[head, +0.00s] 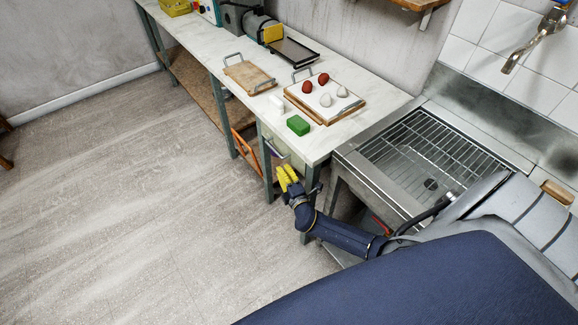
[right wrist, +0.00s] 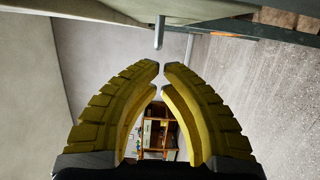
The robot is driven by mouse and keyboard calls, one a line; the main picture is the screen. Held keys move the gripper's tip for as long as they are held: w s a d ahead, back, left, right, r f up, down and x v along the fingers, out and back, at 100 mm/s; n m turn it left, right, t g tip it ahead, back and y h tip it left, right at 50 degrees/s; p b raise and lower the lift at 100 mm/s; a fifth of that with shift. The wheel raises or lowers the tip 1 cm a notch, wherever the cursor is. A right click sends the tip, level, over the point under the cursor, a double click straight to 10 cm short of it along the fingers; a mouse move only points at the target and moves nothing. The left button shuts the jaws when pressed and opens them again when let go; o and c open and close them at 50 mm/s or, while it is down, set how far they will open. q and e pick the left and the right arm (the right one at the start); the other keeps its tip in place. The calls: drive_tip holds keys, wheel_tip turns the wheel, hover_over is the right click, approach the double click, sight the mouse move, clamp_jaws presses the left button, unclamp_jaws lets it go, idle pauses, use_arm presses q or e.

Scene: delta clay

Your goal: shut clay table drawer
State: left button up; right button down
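The clay table (head: 235,49) has a long pale top on green-grey legs and runs along the wall. A pale drawer (head: 287,152) shows under its near right end. It seems to stick out past the tabletop edge, but how far I cannot tell. My right gripper (head: 288,174), with yellow fingers, is just below and in front of the drawer. In the right wrist view its fingertips (right wrist: 161,69) nearly meet, with nothing between them. A grey rod (right wrist: 158,33), perhaps the drawer handle, is just beyond the tips, apart from them. My left gripper is not in view.
On the tabletop are a green block (head: 298,125), a white block (head: 276,103), a tray (head: 324,116) with red and pale lumps, and a wooden board (head: 249,77). A metal sink (head: 420,150) stands close on the right. The floor (head: 130,190) to the left is clear.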

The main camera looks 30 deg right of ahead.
drive_tip(key=s, duration=0.9)
drive_tip(key=shift+a, duration=0.45)
drive_tip(key=s+d+f+m+g, duration=0.2)
drive_tip(key=s+f+g, duration=0.3)
drive_tip(key=s+f, duration=0.7)
drive_tip(key=s+d+f+m+g, duration=0.3)
drive_tip(key=s+f+g, duration=0.2)
drive_tip(key=f, duration=1.3)
drive_tip(key=s+a+f+m+g+y, duration=0.1)
drive_tip(key=s+a+f, duration=0.3)
drive_tip(key=s, duration=0.6)
drive_tip(key=s+a+f+m+g, duration=0.3)
drive_tip(key=s+f+m, duration=0.1)
drive_tip(key=s, duration=0.6)
drive_tip(key=s+a+f+m+g+y, duration=0.1)
drive_tip(key=s+a+f, duration=0.3)
drive_tip(key=s, duration=0.5)
drive_tip(key=shift+s+a+m+g+y, duration=0.3)
drive_tip(key=shift+s+m+g, duration=0.1)
drive_tip(key=shift+m+g, duration=0.4)
drive_tip(key=shift+f, duration=0.1)
